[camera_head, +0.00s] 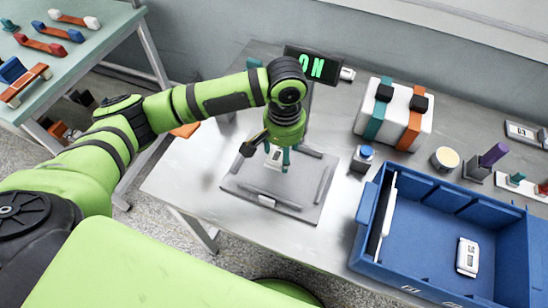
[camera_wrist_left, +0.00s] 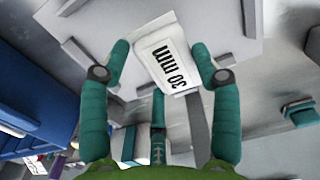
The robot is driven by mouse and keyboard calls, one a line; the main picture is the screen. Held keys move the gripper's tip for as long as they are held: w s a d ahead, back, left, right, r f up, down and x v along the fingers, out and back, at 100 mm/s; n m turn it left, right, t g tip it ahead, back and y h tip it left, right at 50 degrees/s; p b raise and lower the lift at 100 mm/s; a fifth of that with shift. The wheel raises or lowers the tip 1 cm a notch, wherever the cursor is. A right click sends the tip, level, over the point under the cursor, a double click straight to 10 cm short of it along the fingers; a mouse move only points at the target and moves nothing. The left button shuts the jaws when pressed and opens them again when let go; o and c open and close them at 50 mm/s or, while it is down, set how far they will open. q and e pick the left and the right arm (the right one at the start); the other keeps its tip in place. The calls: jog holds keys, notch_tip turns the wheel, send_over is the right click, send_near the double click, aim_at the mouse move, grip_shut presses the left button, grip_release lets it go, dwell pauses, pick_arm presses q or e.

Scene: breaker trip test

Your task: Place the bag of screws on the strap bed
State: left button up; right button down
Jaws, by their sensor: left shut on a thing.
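The strap bed appears to be the grey plate (camera_head: 302,207) with raised rails in the middle of the table. My left gripper (camera_head: 276,162) is above its far part, fingers pointing down. It is shut on a small white packet, which I take for the bag of screws (camera_head: 272,155). In the left wrist view, this packet (camera_wrist_left: 165,62) reads "30 mm" and sits between the teal fingertips (camera_wrist_left: 160,72). A gap between packet and bed is hard to judge. My right gripper is not in view.
A blue crate (camera_head: 424,284) holding a white packet (camera_head: 467,256) stands at the right. A white box with teal and orange straps (camera_head: 397,112), a blue button (camera_head: 365,153) and a lit display (camera_head: 318,66) stand behind. The table's front left is clear.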

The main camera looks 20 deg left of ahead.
aim_at(274, 162)
pick_arm(q)
jog(key=shift+s+a+f, duration=0.2)
jog(key=shift+a+f, duration=0.3)
jog(key=shift+a, duration=0.35)
jog(key=shift+a+f, duration=0.1)
jog(key=shift+f, duration=0.2)
jog(key=shift+f+p, duration=0.35)
jog(key=shift+f, duration=1.5)
jog(key=shift+f, duration=0.1)
jog(key=o, duration=1.2)
notch_tip(274, 162, up, 12)
jog(key=shift+r+b, duration=0.15)
jog(key=shift+b, duration=0.4)
